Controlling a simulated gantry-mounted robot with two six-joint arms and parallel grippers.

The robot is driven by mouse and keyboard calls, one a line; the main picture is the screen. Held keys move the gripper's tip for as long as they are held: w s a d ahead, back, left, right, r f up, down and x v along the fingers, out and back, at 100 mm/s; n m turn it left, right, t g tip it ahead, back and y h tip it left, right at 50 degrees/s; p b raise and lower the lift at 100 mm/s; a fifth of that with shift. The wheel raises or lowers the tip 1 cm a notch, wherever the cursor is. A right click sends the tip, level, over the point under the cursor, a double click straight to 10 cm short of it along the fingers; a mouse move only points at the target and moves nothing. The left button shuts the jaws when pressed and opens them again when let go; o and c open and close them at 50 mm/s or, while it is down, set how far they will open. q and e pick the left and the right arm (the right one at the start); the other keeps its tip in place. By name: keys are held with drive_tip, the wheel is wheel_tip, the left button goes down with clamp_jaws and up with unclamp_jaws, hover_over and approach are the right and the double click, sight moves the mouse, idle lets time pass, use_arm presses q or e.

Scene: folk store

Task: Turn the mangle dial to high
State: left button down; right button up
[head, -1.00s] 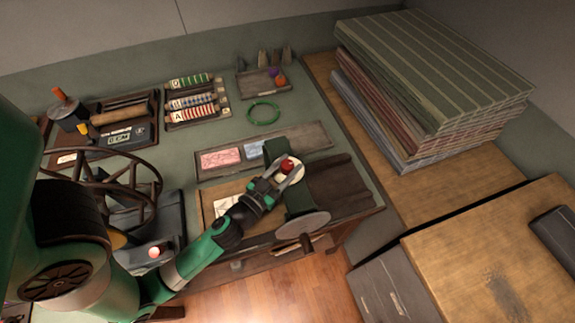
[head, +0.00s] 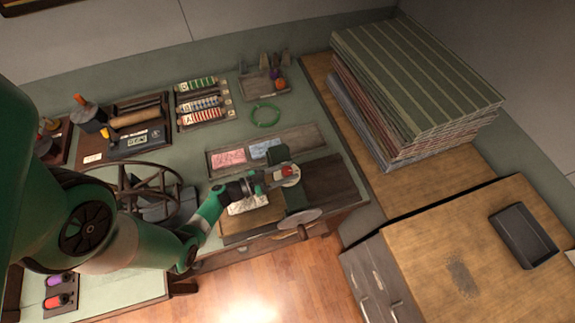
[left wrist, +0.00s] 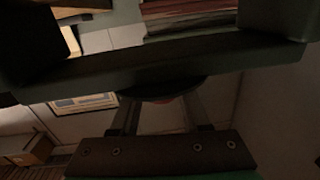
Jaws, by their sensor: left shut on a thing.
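The mangle has green posts (head: 278,154), a grey handwheel (head: 299,216) at its front and a dark brown board on its right. The dial, a pale disc with a red top (head: 287,171), sits between the posts. My left gripper (head: 281,178) reaches in from the left, shut on the dial, its fingers lying across it. In the left wrist view, a bit of red (left wrist: 163,100) shows between the fingers under a dark disc; that view is dim. The dial's markings are too small to read. My right gripper is not in view.
A shallow tray (head: 311,139) with pink and blue pieces lies behind the mangle. A dark spoked wheel (head: 150,183) stands left of it. Stacked striped cloth (head: 425,80) is at the back right. A wooden table with a dark tray (head: 523,238) is at the right.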

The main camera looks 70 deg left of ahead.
use_arm(q)
drive_tip(key=m+h, duration=0.2)
drive_tip(key=shift+a+h+b, duration=0.2)
drive_tip(key=shift+h+b, duration=0.15)
drive_tip(key=shift+h, duration=0.05)
drive_tip(key=m+h+b, duration=0.1)
drive_tip(key=h, duration=0.1)
drive_tip(key=shift+f+m+g+h, duration=0.1)
drive_tip(key=shift+m+g+h, duration=0.2)
drive_tip(key=shift+m+h, duration=0.1)
drive_tip(key=m+g+h+b, duration=0.1)
drive_tip(key=m+h+b, duration=0.1)
drive_tip(key=h, duration=0.1)
drive_tip(key=m+g+h+b, duration=0.1)
drive_tip(key=m+h+b, duration=0.1)
drive_tip(key=shift+d+g+h+b, duration=0.15)
drive_tip(key=shift+g+h+b, duration=0.15)
drive_tip(key=shift+h+b, duration=0.1)
drive_tip(key=shift+r+m+g+h+b, duration=0.2)
drive_tip(key=shift+m+g+h+b, duration=0.6)
drive_tip(key=shift+h+b, duration=0.1)
drive_tip(key=shift+r, duration=0.1)
drive_tip(key=shift+c, duration=1.9)
unclamp_jaws()
drive_tip(key=shift+s, duration=0.1)
